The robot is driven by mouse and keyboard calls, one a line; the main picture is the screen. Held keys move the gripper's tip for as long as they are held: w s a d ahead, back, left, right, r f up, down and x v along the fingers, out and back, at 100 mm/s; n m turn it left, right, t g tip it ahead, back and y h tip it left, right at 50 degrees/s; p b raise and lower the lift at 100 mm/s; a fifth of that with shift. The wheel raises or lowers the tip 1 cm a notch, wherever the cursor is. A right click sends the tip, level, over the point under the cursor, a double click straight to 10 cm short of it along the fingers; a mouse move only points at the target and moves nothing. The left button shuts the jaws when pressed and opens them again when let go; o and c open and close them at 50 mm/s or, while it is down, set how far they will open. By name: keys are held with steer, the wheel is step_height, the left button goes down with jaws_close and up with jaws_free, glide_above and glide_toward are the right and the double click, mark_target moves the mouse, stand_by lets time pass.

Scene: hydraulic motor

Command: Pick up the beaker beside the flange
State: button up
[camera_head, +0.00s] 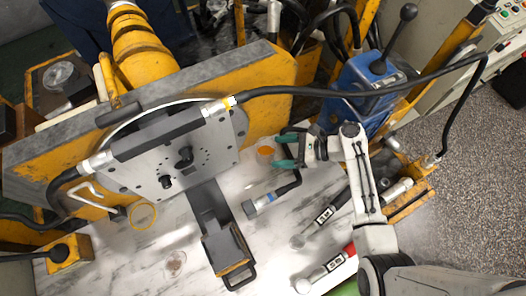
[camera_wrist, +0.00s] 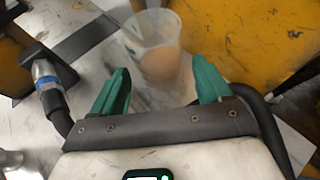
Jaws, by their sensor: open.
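A clear beaker with orange-brown contents (camera_head: 265,154) stands at the foot of the yellow machine frame, near the grey drilled plate. In the wrist view the beaker (camera_wrist: 152,48) is just beyond my fingertips, roughly between their lines, slightly left of centre. My gripper (camera_head: 280,151) comes from the right with its green fingers apart. In the wrist view my gripper (camera_wrist: 161,72) is open and empty. I cannot tell whether a finger touches the beaker. Which part is the flange is not certain; the grey drilled plate (camera_head: 216,143) is close by.
A blue-and-silver hose fitting (camera_head: 262,203) lies on the marble-patterned top, below my gripper. A dark metal bracket (camera_head: 222,235) and another clear vessel (camera_head: 175,262) are to the left. Black-handled tools (camera_head: 325,213) lie lower right. The yellow frame (camera_head: 265,115) rises close behind the beaker.

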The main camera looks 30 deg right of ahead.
mark_target(264, 153)
steer(key=shift+x, duration=3)
steer(key=shift+r, duration=0.2)
steer(key=c, duration=0.8)
